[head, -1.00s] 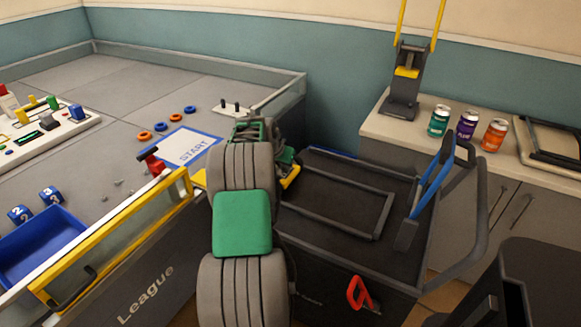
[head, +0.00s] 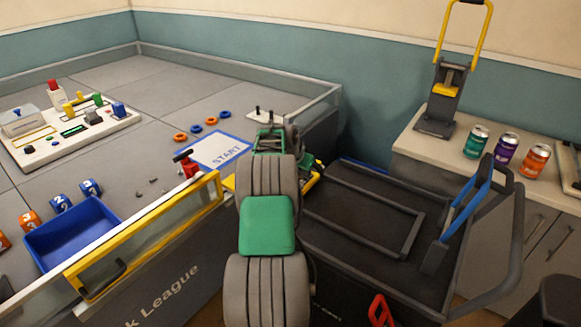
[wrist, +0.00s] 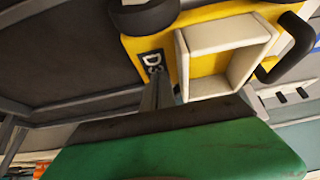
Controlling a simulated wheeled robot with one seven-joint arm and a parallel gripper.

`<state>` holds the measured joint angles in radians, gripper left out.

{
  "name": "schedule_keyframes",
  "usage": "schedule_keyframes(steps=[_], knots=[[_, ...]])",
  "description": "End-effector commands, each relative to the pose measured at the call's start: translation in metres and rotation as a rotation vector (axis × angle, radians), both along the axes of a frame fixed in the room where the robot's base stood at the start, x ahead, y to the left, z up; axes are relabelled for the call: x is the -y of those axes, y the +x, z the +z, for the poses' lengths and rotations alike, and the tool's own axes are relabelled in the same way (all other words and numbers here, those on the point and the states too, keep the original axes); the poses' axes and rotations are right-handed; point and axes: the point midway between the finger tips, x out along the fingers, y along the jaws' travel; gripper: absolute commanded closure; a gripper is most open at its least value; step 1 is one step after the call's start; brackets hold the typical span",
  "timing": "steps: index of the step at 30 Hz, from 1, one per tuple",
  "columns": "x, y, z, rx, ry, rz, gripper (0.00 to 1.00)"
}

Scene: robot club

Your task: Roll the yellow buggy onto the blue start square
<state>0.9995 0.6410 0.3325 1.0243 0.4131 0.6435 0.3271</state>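The yellow buggy (wrist: 150,45) fills the top of the wrist view, with a "D3" label, a cream box-shaped frame and dark wheels. In the head view my arm hides most of it; a yellow edge (head: 315,182) shows right of the arm, by the dark cart. My gripper (wrist: 158,92) is right at the buggy's label side in the wrist view, its narrow grey fingers close together. I cannot tell whether they grip anything. The blue-edged START square (head: 220,149) lies on the grey field, left of and beyond my arm, with nothing on it.
A yellow-framed clear panel (head: 150,230) with a red latch (head: 187,164) edges the field. A blue tray (head: 75,235) and number cubes stand inside it. Orange and blue rings (head: 196,128) lie beyond the square. The dark cart (head: 350,205) stands right; cans (head: 506,148) stand on a counter.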

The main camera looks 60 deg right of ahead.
Motion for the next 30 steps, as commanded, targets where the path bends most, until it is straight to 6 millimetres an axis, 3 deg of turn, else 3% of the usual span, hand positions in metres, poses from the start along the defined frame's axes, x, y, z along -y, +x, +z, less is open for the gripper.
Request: schedule_keyframes(steps=[1,30], knots=[[-0.007,0.002,-0.015,-0.014,0.027,0.003,1.00],[-0.001,0.067,-0.015,-0.014,0.026,0.003,1.00]])
